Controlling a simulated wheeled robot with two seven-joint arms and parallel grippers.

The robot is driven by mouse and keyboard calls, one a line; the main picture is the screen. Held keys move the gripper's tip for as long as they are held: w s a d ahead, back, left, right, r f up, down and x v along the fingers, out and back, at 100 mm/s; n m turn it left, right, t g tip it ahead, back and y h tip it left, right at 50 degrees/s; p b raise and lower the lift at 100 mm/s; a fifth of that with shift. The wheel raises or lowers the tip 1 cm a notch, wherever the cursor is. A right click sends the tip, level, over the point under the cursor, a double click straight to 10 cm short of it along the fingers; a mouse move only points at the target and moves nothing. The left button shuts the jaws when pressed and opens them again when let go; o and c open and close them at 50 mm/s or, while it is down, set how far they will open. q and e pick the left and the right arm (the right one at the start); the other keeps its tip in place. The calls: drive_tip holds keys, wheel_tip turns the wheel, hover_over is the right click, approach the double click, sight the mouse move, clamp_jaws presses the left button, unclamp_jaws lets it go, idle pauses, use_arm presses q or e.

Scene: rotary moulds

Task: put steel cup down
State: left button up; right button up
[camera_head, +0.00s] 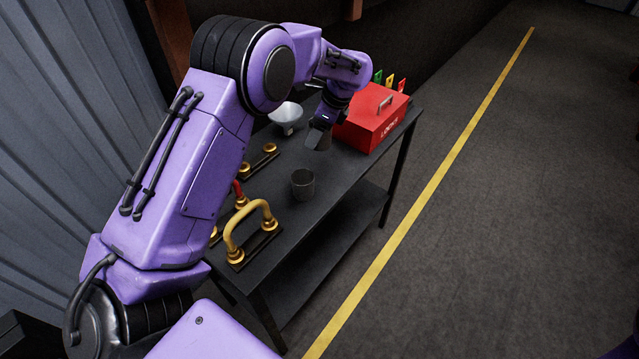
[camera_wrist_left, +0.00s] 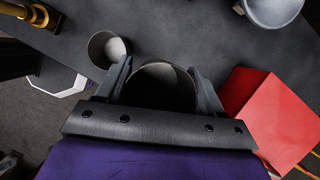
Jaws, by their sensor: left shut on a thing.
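My left gripper (camera_head: 322,118) is shut on a dark grey steel cup (camera_head: 318,141), above the table's far half, between the white bowl and the red box. In the left wrist view the cup (camera_wrist_left: 165,84) sits between the two fingers of the gripper (camera_wrist_left: 164,82), its round mouth facing the camera. Whether its base touches the table is hard to tell. A second grey steel cup (camera_head: 302,184) stands upright on the black table (camera_head: 335,190), nearer the front. It also shows in the left wrist view (camera_wrist_left: 106,48), left of the held cup. My right gripper is out of view.
A red box marked LOCKS (camera_head: 372,120), with coloured tags behind it (camera_head: 390,80), stands to the right of the held cup. A white bowl (camera_head: 286,116) stands to the left. A yellow handle (camera_head: 250,228) stands at the near end. Bare tabletop surrounds the second cup.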

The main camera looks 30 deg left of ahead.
use_arm(q)
drive_tip(key=shift+f+b, duration=0.35)
drive_tip(key=shift+f, duration=0.35)
drive_tip(key=shift+w+f, duration=0.1)
drive_tip(key=shift+f, duration=0.2)
drive_tip(key=p, duration=0.3)
hover_over(318, 174)
wheel_tip(318, 174, down, 10)
drive_tip(key=shift+r, duration=0.2)
drive_tip(key=shift+w+f+b, duration=0.1)
drive_tip(key=shift+b, duration=0.25)
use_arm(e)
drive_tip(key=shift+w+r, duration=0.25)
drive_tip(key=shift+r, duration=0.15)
use_arm(q)
drive_tip(key=shift+f, duration=0.1)
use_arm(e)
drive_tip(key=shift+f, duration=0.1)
use_arm(q)
drive_tip(key=o, duration=0.8)
